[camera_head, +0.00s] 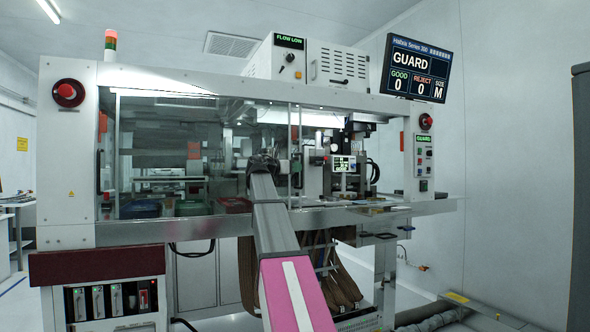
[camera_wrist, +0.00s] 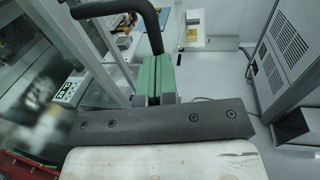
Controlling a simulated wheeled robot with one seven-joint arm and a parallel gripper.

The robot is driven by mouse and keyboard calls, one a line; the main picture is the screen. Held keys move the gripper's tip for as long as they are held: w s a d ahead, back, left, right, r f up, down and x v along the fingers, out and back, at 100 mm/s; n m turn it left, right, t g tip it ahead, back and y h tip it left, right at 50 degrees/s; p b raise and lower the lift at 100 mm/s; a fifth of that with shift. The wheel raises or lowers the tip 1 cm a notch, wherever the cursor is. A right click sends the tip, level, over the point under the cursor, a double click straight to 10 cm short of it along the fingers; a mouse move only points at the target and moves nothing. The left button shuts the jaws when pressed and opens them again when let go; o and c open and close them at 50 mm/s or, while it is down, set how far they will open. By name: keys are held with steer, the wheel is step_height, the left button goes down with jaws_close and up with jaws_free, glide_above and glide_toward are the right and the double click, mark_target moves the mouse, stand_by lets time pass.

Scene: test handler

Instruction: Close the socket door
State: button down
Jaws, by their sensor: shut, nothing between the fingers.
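The machine's front has clear guard panels (camera_head: 160,150) in the head view. I cannot tell for certain which part is the socket door. In the head view, my arm reaches up to the panels, and my gripper's dark end is near the right edge of the glazed part; its fingertips cannot be made out there. In the wrist view, my gripper (camera_wrist: 157,62) shows two green fingers, pressed together and empty. A black curved handle (camera_wrist: 152,30) lies just beyond the fingertips; I cannot tell whether they touch. A pale metal frame post (camera_wrist: 84,50) stands to its left.
A small control display (camera_head: 344,163) and fixtures stand in the unglazed bay to the right. A metal ledge (camera_head: 420,204) runs along the front. A screen (camera_head: 416,68) reads GUARD.

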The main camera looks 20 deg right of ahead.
steer(key=d, duration=6.2)
steer(key=shift+a, duration=0.15)
steer(key=s+a, duration=0.2)
steer(key=a, duration=1.1)
steer(key=shift+s+a, duration=0.3)
steer(key=shift+s, duration=0.05)
